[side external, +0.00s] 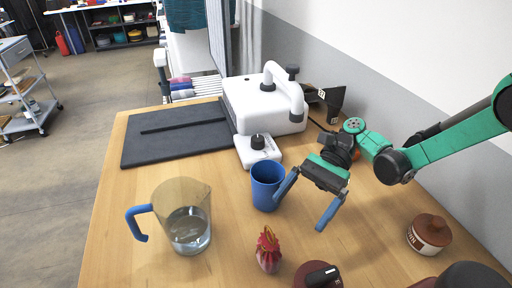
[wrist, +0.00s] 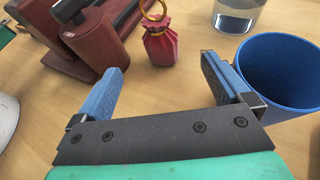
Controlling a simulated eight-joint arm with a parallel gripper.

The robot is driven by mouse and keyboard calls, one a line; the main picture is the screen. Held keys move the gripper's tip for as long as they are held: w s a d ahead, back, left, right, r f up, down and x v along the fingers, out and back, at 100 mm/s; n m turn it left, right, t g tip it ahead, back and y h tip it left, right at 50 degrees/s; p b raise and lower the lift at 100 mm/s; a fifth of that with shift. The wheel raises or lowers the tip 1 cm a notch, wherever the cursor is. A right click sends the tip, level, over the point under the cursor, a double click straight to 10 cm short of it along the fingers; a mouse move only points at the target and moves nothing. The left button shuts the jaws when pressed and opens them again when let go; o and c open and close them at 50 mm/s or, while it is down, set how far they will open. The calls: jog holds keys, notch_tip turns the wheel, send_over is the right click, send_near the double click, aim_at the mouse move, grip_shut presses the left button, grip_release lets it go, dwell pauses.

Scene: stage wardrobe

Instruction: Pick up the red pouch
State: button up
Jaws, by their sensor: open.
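The red pouch (side external: 268,252) stands upright on the wooden table near the front, with a gathered neck. In the wrist view the red pouch (wrist: 161,46) has a gold ring at its top and lies just beyond the gap between the fingertips. My gripper (side external: 298,215) is open and empty above the table, behind and to the right of the pouch in the side view. Its two blue fingers also show in the wrist view (wrist: 163,64), spread apart and not touching the pouch.
A blue cup (side external: 266,187) stands close beside my left finger; in the wrist view it (wrist: 283,72) is at right. A clear jug (side external: 187,222) holds water. A dark red device (wrist: 97,42) flanks the pouch. A white machine (side external: 262,104) and dark mat (side external: 176,134) lie behind.

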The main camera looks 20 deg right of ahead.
aim_at(276, 241)
jog(key=x, duration=0.7)
jog(key=shift+s+a+f, duration=0.1)
jog(key=shift+a+f, duration=0.1)
jog(key=shift+f, duration=0.05)
jog(key=c, duration=1.4)
jog(key=shift+o, duration=0.2)
